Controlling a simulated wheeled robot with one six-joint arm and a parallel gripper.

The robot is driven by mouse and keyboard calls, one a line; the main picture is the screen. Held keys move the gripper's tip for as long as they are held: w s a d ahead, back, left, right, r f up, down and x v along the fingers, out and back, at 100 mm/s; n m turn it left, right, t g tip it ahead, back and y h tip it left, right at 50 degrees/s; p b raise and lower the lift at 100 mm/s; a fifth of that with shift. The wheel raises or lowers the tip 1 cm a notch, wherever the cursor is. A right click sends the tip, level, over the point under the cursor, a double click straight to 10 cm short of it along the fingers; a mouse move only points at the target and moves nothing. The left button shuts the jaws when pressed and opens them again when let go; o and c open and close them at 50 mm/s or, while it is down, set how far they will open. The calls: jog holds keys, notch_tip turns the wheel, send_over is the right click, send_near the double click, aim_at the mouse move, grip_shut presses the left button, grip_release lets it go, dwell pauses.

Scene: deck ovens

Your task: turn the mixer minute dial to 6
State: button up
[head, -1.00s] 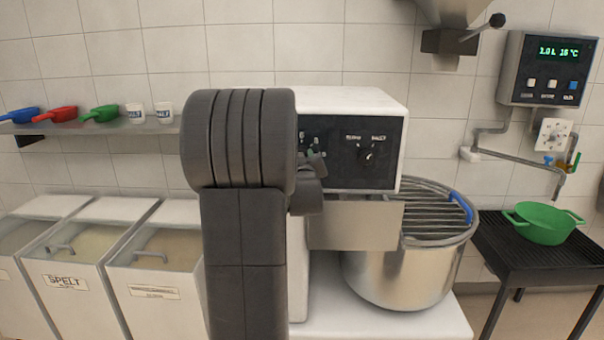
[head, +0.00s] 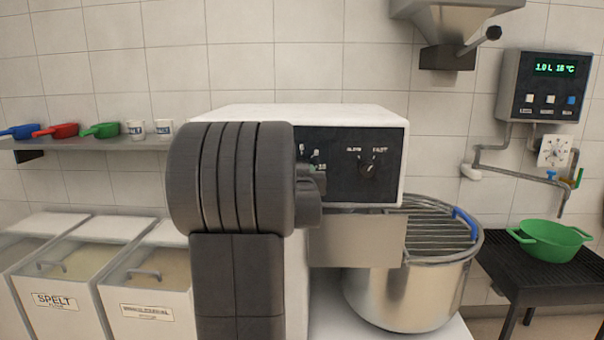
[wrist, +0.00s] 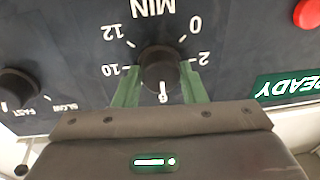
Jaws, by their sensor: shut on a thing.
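The minute dial (wrist: 160,62) is a round black knob on the mixer's dark panel (head: 340,190). In the wrist view, which is upside down, "MIN", 0, 2, 10 and 12 read around it. A white mark shows at the dial's lower edge, on the side opposite "MIN", where the 6 lies; I cannot cleanly separate pointer from digit. My gripper (wrist: 160,76) has its two green fingers on either side of the knob, shut on it. In the head view my arm hides most of the dial, and only bits of my gripper (head: 318,166) show at the panel.
The slow/fast knob (head: 367,169) sits right of my gripper. A red button (wrist: 308,13) and green READY sign (wrist: 287,86) are on the panel. The steel bowl (head: 410,290) with its wire guard stands below right. Flour bins (head: 60,300) stand left.

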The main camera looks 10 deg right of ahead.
jog(key=shift+r, duration=0.25)
jog(key=o, duration=1)
jog(key=shift+w+f, duration=0.15)
jog(key=shift+w, duration=0.05)
jog(key=shift+s, duration=0.15)
jog(key=b+v, duration=0.1)
jog(key=v, duration=1.2)
jog(key=shift+s+f, duration=0.1)
jog(key=shift+s, duration=0.2)
jog(key=shift+w, duration=0.1)
jog(key=p+x, duration=0.1)
jog(key=x, duration=1.2)
jog(key=shift+w, duration=0.3)
